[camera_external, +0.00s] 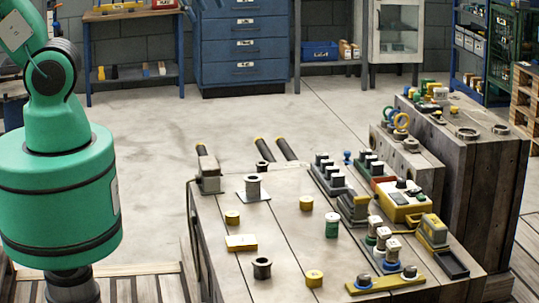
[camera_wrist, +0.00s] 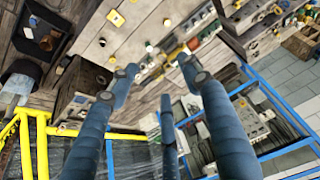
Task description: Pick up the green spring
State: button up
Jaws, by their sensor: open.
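A small green cylinder with a pale top (camera_external: 332,225) stands upright on the workbench (camera_external: 285,235) in the external view; it looks like the green spring, but its coils are too small to make out. In the wrist view I cannot pick it out with certainty among the small parts. My gripper (camera_wrist: 157,67) is open in the wrist view, its two blue fingers spread apart with nothing between the tips. In the external view only my green arm shows at the left; the gripper is out of that picture.
Black-handled parts crowd the bench's right side. A yellow rail (camera_wrist: 80,131) crosses the wrist view's lower left.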

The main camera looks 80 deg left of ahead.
jog(key=w+d+f+g, duration=0.1)
jog(key=w+f, duration=0.2)
jog(key=w, duration=0.2)
jog(key=w+d+f, duration=0.2)
jog(key=w+f, duration=0.1)
jog(key=w, duration=0.2)
jog(key=g, duration=0.3)
send_over(332, 216)
jog(key=s, duration=0.2)
notch_tip(332, 216, down, 32)
jog(key=shift+w+d+r+b, duration=0.1)
jog(key=shift+w+b, duration=0.15)
jog(key=shift+b, duration=0.2)
jog(key=shift+w+f+b, duration=0.2)
jog(key=shift+f+b, duration=0.05)
jog(key=shift+f, duration=1.15)
jog(key=shift+w+f+b, duration=0.15)
jog(key=shift+f+b, duration=0.05)
jog(key=shift+f, duration=1.25)
jog(key=shift+w+f+b, duration=0.2)
jog(key=shift+f+b, duration=0.05)
jog(key=shift+f, duration=1.15)
jog(key=shift+f, duration=0.15)
jog(key=shift+w+f+b, duration=0.15)
jog(key=shift+f+b, duration=0.2)
jog(key=shift+f, duration=0.9)
jog(key=shift+w+f+b, duration=0.1)
jog(key=shift+f+b, duration=0.25)
jog(key=shift+f, duration=0.85)
